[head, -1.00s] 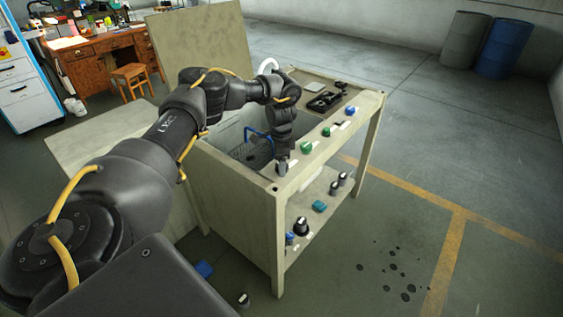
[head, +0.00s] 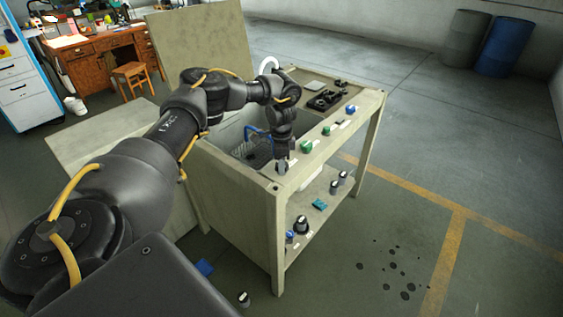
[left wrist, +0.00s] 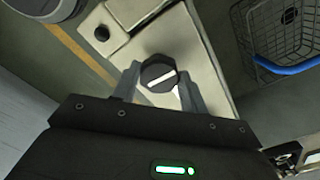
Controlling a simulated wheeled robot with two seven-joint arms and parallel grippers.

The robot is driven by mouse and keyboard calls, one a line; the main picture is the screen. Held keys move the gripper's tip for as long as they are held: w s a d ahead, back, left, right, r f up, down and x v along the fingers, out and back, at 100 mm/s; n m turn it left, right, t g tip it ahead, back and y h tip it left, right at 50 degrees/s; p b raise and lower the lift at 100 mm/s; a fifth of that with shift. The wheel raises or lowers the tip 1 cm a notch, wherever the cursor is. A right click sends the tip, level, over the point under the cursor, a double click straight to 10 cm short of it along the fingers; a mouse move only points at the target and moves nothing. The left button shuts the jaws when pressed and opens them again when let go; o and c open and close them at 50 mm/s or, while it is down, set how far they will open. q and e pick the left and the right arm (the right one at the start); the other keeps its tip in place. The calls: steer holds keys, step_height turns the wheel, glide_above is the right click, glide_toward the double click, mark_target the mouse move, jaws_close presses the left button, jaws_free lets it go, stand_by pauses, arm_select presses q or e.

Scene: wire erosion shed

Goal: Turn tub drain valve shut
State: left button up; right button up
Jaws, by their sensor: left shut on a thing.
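A round dark knob with a white bar across its face (left wrist: 158,78) sits on the pale rim of the bench, and I take it to be the drain valve. In the left wrist view the bar runs slantwise. My left gripper (head: 281,168) points down at the near corner of the bench top, its fingers on either side of the knob and shut on it. In the head view the gripper mostly hides the knob. The open tub (head: 233,131) lies just behind, with a dark wire basket (left wrist: 279,38) inside it. My right gripper is not in view.
Green knobs (head: 306,146) and a blue knob (head: 350,110) line the same rim to the right. Black parts (head: 322,101) lie on the top behind.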

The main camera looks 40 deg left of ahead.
arm_select(q)
steer(key=m+p, duration=0.1)
steer(key=m, duration=0.1)
steer(key=shift+m, duration=0.4)
steer(key=m, duration=0.4)
steer(key=shift+w+m+p, duration=0.1)
steer(key=shift+m+p, duration=0.2)
steer(key=m, duration=0.4)
steer(key=shift+m, duration=0.3)
steer(key=m, duration=0.3)
steer(key=shift+w+b, duration=0.1)
steer(key=shift+b, duration=0.25)
steer(key=shift+m, duration=1.2)
steer(key=o, duration=1)
